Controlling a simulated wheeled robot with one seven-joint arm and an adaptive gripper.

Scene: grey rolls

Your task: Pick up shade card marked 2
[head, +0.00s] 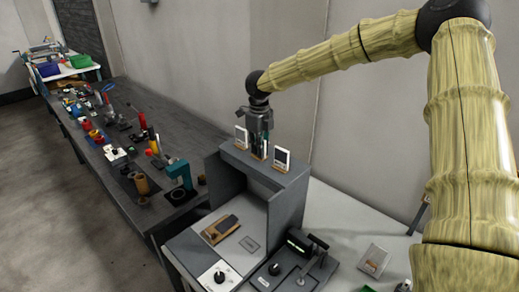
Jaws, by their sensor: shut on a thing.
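Shade cards stand in small wooden holders on top of a grey booth (290,181). One white-framed card (240,135) stands at the left and another white-framed card (282,158) at the right. Between them my gripper (259,142) points straight down, its fingers shut on a middle card that is mostly hidden behind them. The middle card is at its holder; I cannot tell whether it is lifted clear. The markings on the cards are too small to read, so I cannot tell which is marked 2.
Inside the booth lies a wooden block with a dark piece (221,229). A dark device with a lever (302,264) stands at the front right. A long dark bench (130,125) with many tools runs to the left. The wall is close behind my gripper.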

